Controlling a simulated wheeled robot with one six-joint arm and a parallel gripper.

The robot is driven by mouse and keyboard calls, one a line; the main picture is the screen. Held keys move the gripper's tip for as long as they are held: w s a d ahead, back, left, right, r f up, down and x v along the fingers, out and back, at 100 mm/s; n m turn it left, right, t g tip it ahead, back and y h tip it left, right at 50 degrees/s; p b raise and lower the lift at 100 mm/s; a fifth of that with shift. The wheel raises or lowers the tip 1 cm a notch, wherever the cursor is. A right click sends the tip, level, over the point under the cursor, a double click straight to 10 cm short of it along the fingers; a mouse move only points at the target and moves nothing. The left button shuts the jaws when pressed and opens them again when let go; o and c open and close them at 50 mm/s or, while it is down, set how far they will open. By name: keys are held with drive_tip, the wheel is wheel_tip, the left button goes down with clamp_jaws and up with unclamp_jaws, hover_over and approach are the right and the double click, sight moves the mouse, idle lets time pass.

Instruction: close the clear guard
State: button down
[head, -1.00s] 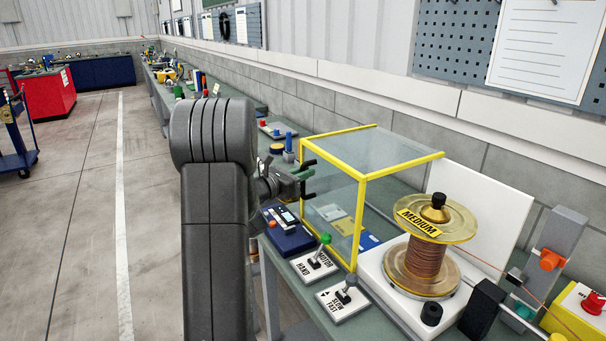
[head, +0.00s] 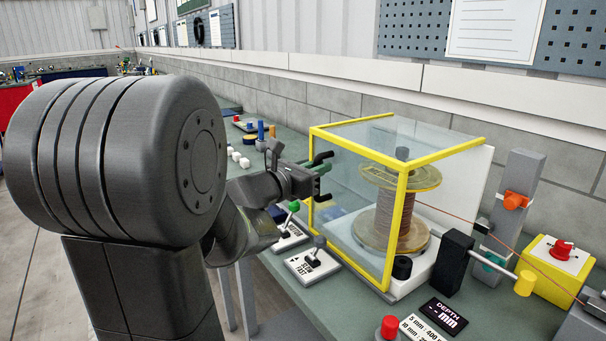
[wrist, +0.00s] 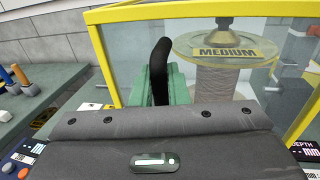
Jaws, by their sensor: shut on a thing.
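The clear guard (head: 352,212) is a see-through box with yellow edges on the bench. In the head view it stands over the spool (head: 402,215), whose right part shows past the guard's front yellow upright. In the wrist view the guard's yellow frame (wrist: 107,62) runs across the top and down the left, with the spool marked MEDIUM (wrist: 228,75) behind the clear panel. My gripper (head: 324,177), with green fingers, is at the guard's left side, shut on its black handle (wrist: 160,65). My gripper hides the handle's lower part in the wrist view.
Two lever plates (head: 312,263) stand in front of the guard. A black block (head: 453,262), a grey post (head: 520,200) with an orange clamp, and a yellow box with a red button (head: 555,262) stand to the right. A wire runs right from the spool.

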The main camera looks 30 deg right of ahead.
drive_tip(key=shift+s+d+b, duration=0.1)
drive_tip(key=shift+s+b, duration=0.45)
drive_tip(key=shift+s, duration=0.8)
drive_tip(key=c, duration=1.7)
unclamp_jaws()
drive_tip(key=shift+o, duration=1)
drive_tip(key=shift+s, duration=0.25)
drive_tip(key=shift+w, duration=0.1)
drive_tip(key=v, duration=1.3)
drive_tip(key=shift+a, duration=0.4)
approach(339, 166)
drive_tip(key=x, duration=0.5)
drive_tip(key=shift+w+d, duration=0.2)
